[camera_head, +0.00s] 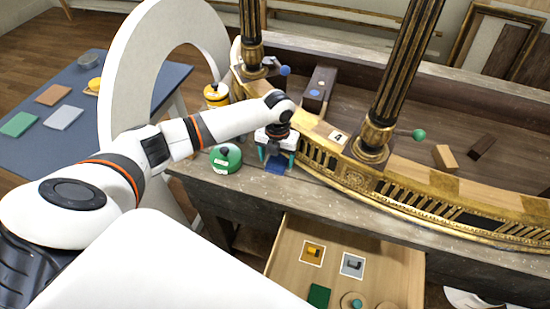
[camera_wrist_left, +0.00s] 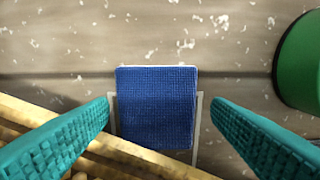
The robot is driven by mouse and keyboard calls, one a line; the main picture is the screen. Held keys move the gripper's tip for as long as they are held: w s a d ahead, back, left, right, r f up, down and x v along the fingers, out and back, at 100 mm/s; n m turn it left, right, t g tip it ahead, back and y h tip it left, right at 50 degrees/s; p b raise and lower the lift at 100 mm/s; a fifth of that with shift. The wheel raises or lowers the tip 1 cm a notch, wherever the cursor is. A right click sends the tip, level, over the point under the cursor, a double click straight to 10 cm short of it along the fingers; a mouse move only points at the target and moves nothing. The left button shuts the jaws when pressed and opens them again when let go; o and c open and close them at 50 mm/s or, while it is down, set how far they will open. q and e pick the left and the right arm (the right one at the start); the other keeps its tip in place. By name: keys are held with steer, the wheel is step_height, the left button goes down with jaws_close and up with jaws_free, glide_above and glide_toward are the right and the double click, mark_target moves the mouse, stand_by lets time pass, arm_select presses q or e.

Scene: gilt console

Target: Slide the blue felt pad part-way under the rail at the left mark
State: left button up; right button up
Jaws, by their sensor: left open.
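The blue felt pad (camera_wrist_left: 157,105) lies between my left gripper's fingers in the left wrist view. In the head view the pad (camera_head: 277,167) shows just below the fingertips, near the table's front edge. My left gripper (camera_head: 277,157) is open, with its teal fingers (camera_wrist_left: 160,125) on either side of the pad and a visible gap to each. The gilt rail (camera_head: 355,177) runs along the table; its edge (camera_wrist_left: 110,145) crosses the lower left of the wrist view. A pale outline shows around the pad's lower part. I cannot tell whether the pad touches the rail. My right gripper is not in view.
A green round object (camera_head: 226,158) stands just left of the gripper, and a yellow one (camera_head: 216,95) behind it. Dark gilded columns (camera_head: 392,80) rise from the rail. An open drawer (camera_head: 375,270) juts out below the table. A blue side table (camera_head: 40,150) stands at left.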

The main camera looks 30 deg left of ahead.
mark_target(278, 160)
arm_select(q)
step_height(278, 160, up, 11)
steer(key=b, duration=0.2)
steer(key=shift+r, duration=0.15)
steer(key=shift+a, duration=0.1)
stand_by(0.4)
